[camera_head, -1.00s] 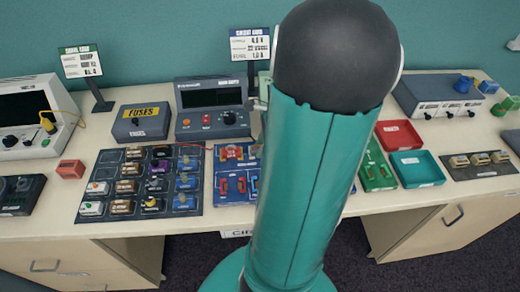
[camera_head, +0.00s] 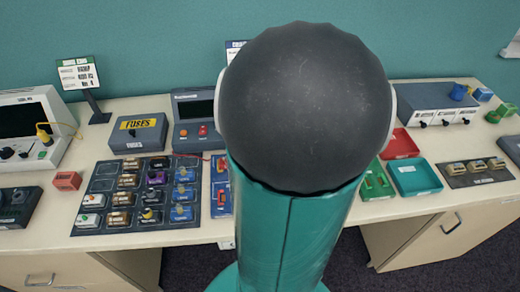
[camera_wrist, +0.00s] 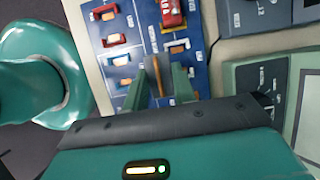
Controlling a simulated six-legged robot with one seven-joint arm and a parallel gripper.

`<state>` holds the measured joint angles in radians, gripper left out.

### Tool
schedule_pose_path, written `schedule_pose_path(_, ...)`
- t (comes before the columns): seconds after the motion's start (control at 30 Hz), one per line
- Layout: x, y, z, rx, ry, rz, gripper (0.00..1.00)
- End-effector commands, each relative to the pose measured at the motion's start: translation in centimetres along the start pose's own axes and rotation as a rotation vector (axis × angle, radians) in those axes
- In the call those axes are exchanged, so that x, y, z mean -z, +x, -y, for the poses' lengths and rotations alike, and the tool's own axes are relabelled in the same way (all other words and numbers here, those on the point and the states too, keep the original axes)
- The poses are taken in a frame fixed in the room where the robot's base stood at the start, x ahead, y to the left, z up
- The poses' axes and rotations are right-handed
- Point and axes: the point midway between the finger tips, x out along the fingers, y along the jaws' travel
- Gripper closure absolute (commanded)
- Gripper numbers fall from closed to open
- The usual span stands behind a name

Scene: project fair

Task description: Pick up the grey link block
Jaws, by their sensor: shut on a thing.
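My gripper (camera_wrist: 159,82) shows in the wrist view, its two green fingers closed around a small, narrow grey-brown piece (camera_wrist: 158,74), which looks like the grey link block seen on edge. It is over the lower part of the blue circuit board (camera_wrist: 141,45); I cannot tell if the piece still touches the board. The board carries several red and orange blocks. In the head view my arm hides the gripper, the held piece and most of the blue board (camera_head: 219,208).
In the head view a dark tray (camera_head: 101,184) of blocks lies left of the board. The fuses box (camera_head: 138,134) and power supply (camera_head: 201,108) stand behind. A red tray (camera_head: 400,143) and a teal tray (camera_head: 414,178) lie right. A green-edged unit (camera_wrist: 240,76) is close by in the wrist view.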

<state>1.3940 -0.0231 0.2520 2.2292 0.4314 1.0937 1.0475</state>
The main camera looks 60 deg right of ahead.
Motion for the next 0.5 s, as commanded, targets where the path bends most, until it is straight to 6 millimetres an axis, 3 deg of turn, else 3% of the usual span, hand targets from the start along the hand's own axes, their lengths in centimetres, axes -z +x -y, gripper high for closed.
schedule_pose_path(0.13, -0.5, -2.6, -2.0, 0.005, -0.001, -0.002, 0.96)
schedule_pose_path(0.5, 0.1, -5.8, -8.4, 0.003, -0.001, -0.001, 0.96)
